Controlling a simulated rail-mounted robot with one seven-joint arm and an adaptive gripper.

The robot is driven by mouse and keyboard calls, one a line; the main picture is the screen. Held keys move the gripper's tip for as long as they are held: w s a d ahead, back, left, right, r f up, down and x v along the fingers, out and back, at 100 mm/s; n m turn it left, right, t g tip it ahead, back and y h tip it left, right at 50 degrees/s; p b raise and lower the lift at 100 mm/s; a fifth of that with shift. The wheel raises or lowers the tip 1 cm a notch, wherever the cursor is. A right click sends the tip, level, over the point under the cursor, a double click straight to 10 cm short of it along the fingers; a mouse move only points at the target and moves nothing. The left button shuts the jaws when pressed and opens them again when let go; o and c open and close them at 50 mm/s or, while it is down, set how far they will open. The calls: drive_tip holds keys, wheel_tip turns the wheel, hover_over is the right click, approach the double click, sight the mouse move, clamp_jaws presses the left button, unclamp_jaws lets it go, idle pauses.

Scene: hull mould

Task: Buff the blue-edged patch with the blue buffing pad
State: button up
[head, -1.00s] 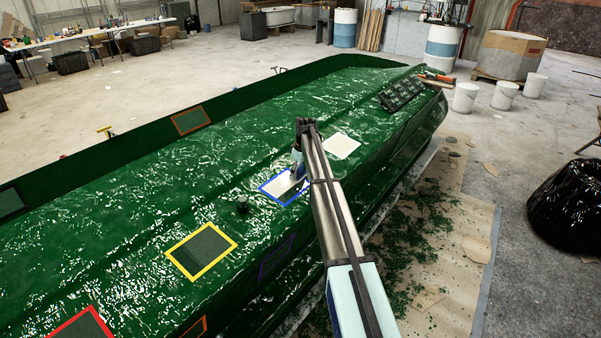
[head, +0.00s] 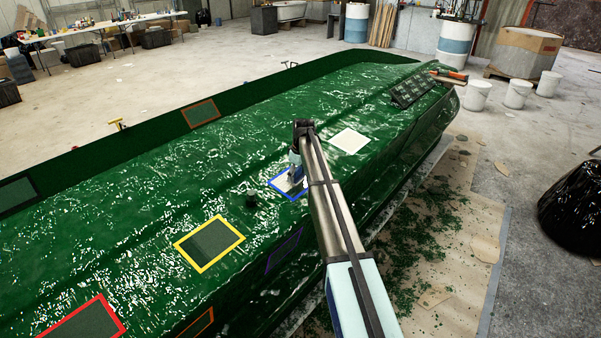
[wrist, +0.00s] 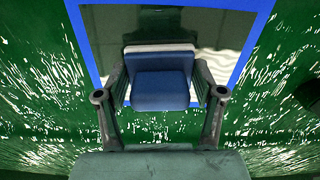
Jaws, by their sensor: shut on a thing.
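My gripper (wrist: 163,98) is shut on the blue buffing pad (wrist: 161,90), held between its two fingers. The pad has a pale layer along its far edge. In the head view my gripper (head: 296,172) is over the blue-edged patch (head: 281,184) on the green hull. In the wrist view the patch (wrist: 112,25) looks dark, with a pale wavy area at its right. Its blue edging (wrist: 251,40) shows at both sides. My gripper and the pad hide part of the patch. I cannot tell whether the pad touches the surface.
The glossy green hull (head: 150,190) fills the middle. A yellow-edged patch (head: 210,245), a red-edged patch (head: 85,325), a pale square (head: 350,141) and a small dark knob (head: 251,198) are on it. A dark slotted block (head: 412,90) is at the far end.

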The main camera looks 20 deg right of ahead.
sight(273, 185)
drive_tip(key=shift+s+a, duration=0.85)
drive_tip(key=shift+a, duration=0.4)
drive_tip(key=shift+s+a, duration=0.9)
drive_tip(key=shift+a, duration=0.3)
drive_tip(key=shift+s+a, duration=0.85)
drive_tip(key=shift+a, duration=0.4)
drive_tip(key=shift+w+a+r, duration=0.15)
drive_tip(key=shift+w+a, duration=0.45)
drive_tip(key=shift+w, duration=0.25)
drive_tip(key=shift+w+a+r, duration=0.15)
drive_tip(key=shift+w+a, duration=0.4)
drive_tip(key=shift+w, duration=0.3)
drive_tip(key=shift+w+d, duration=1.55)
drive_tip(key=shift+d, duration=0.75)
drive_tip(key=shift+w+d, duration=1.6)
drive_tip(key=shift+d, duration=0.65)
drive_tip(key=shift+w+d, duration=1.55)
drive_tip(key=shift+d, duration=0.75)
drive_tip(key=shift+r, duration=0.1)
wheel_tip(273, 185, up, 7)
drive_tip(key=p, duration=0.2)
drive_tip(key=shift+s+d, duration=0.25)
drive_tip(key=shift+s, duration=0.2)
